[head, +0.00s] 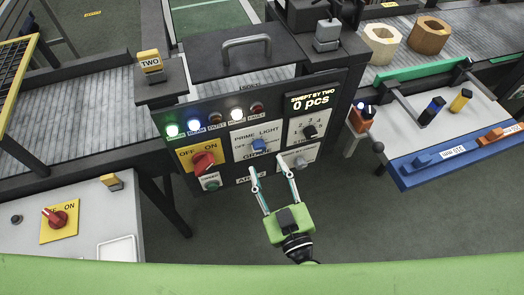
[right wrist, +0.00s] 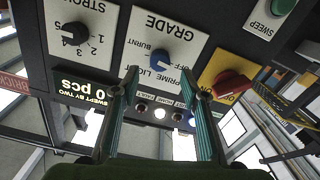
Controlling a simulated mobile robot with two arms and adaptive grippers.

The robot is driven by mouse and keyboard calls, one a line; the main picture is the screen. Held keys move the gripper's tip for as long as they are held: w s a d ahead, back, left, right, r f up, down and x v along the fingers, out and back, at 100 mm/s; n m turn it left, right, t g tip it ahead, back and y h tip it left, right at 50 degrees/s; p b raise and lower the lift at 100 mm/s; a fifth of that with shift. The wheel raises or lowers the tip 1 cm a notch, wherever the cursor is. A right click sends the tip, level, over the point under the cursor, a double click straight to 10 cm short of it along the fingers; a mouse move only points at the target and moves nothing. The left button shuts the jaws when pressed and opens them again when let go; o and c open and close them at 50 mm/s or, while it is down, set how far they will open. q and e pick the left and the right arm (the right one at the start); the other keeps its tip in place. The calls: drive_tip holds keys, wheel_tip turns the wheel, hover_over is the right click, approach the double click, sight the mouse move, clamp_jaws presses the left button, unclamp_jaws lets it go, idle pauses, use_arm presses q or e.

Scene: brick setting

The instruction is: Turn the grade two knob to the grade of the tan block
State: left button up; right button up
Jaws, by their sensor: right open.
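The grade knob (head: 259,145) is blue, on a white plate marked PRIME, LIGHT and GRADE, on the dark panel under the TWO sign (head: 150,61). In the right wrist view the blue knob (right wrist: 161,60) shows upside down, with BURNT also on its plate; its exact setting is hard to read. My right gripper (head: 268,168) is open and empty, its fingers pointing at the panel just below the knob. In its wrist view the fingertips (right wrist: 159,76) flank the knob, apparently without touching. A pale tan block (head: 382,42) and a browner block (head: 429,36), both with holes, sit at the upper right.
A red OFF/ON switch (head: 203,160) is left of the grade knob. A black STROKES knob (head: 309,131) is at its right, under a display (head: 311,101) reading 0 pcs. Grey floor lies open below the panel.

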sight(260, 150)
drive_tip(key=x, duration=0.5)
drive_tip(key=shift+w+a, duration=0.1)
drive_tip(key=shift+w, duration=0.15)
drive_tip(key=c, duration=1.1)
